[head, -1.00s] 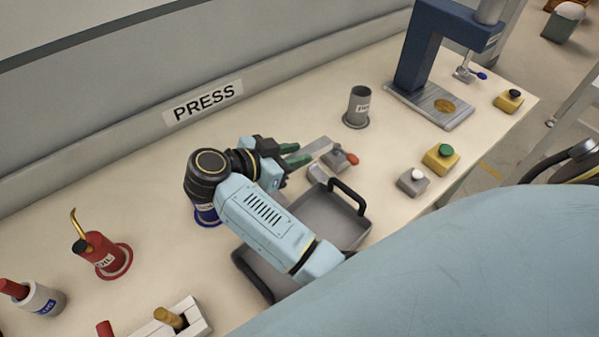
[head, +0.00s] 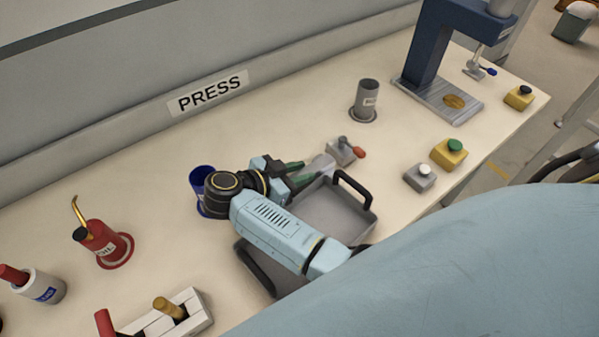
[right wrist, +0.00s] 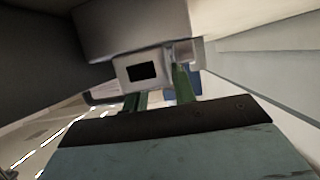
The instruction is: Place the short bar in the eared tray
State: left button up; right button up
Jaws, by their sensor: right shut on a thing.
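The eared tray (head: 335,214) is grey with a black handle at each end, and it stands on the bench in the head view. My right forearm crosses over it and hides its middle. My right gripper (head: 306,172), with green fingers, is shut on the short bar (head: 323,164), a pale grey metal piece mostly hidden by the fingers. It is at the tray's far edge; the height above the rim cannot be told. In the right wrist view the green fingers (right wrist: 162,93) show below a grey piece with a dark rectangular opening. My left gripper is not in view.
A lever switch with a red knob (head: 345,151) stands just beyond the tray. A blue cup (head: 202,180) is by my right wrist. A grey cup (head: 366,98), the press (head: 428,60) and button boxes (head: 449,153) stand right. A red oil can (head: 102,243) is left.

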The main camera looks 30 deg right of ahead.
jog(key=o, duration=1)
jog(key=shift+f, duration=0.25)
jog(key=shift+o, duration=0.2)
